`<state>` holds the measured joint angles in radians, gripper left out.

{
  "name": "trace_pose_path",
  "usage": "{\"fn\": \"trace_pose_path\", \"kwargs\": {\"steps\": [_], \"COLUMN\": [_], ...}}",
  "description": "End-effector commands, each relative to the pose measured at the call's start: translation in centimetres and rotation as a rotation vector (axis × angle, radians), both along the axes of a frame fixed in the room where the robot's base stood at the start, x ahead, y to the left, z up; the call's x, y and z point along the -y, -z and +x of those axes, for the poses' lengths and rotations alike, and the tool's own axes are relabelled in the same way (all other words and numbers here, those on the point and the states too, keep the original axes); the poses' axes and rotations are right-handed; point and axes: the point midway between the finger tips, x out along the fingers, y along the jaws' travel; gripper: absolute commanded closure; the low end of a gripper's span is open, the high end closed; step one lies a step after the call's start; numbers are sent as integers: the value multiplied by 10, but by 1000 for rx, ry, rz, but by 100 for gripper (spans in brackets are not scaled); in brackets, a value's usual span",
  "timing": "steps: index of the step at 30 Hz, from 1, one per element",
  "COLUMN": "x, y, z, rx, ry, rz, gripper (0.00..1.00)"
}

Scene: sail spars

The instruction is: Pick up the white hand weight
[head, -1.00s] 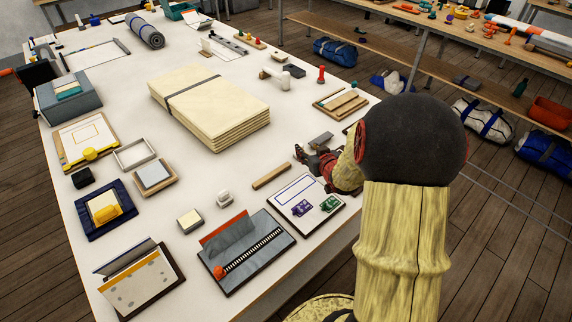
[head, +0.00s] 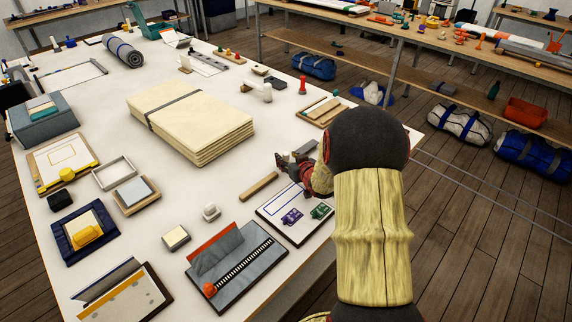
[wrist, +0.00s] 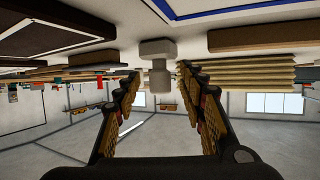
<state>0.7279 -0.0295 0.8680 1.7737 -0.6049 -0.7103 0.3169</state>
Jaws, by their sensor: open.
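My arm partly hides the gripper in the head view.
A wooden bar (head: 259,185) and a board with purple and green pieces (head: 294,216) lie between or beside gripper and weight. A strapped canvas stack (head: 190,120) stands behind.

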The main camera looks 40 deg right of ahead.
Motion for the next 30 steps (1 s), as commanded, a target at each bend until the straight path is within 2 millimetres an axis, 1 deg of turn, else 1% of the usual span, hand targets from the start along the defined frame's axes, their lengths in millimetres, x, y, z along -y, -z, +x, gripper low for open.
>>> {"fn": "trace_pose_path", "kwargs": {"steps": [5,26,30], "x": [0,0,0], "y": [-1,-1,-1], "z": [0,0,0], "rx": [1,1,1], "ry": [0,0,0], "rz": [0,-1,-1], "gripper": [59,99,100]}}
